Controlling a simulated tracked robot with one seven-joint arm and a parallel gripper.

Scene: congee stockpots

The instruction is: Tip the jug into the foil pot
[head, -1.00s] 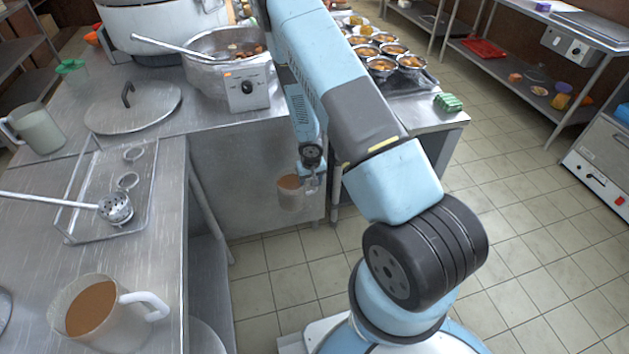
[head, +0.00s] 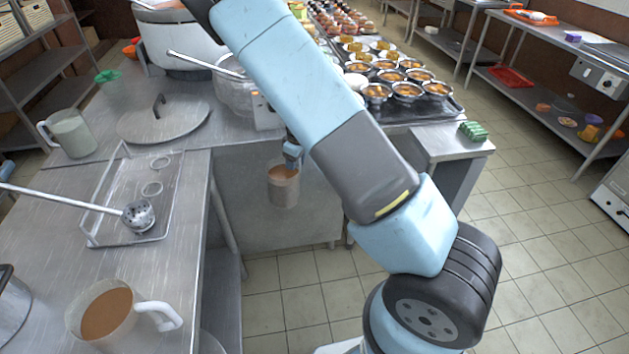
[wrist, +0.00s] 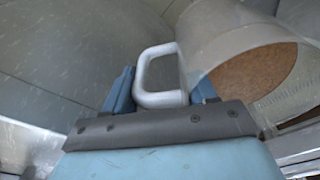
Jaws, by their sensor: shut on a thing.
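My gripper (head: 293,155) is shut on the handle of a translucent jug (head: 284,190) with brown liquid in it. The jug hangs about upright in front of the back counter's side panel, below the counter top. The wrist view shows the white handle (wrist: 160,98) between my gripper's blue fingers (wrist: 162,92), with the jug (wrist: 235,48) to the right. A shiny silvery pot (head: 232,92), which looks like the foil pot, stands on the back counter above and left of the jug. A ladle handle leans across it. My arm hides its right side and contents.
A second jug of brown liquid (head: 108,312) stands on the near left counter. Bowls fill the tray (head: 448,105) at right. Floor at right is clear.

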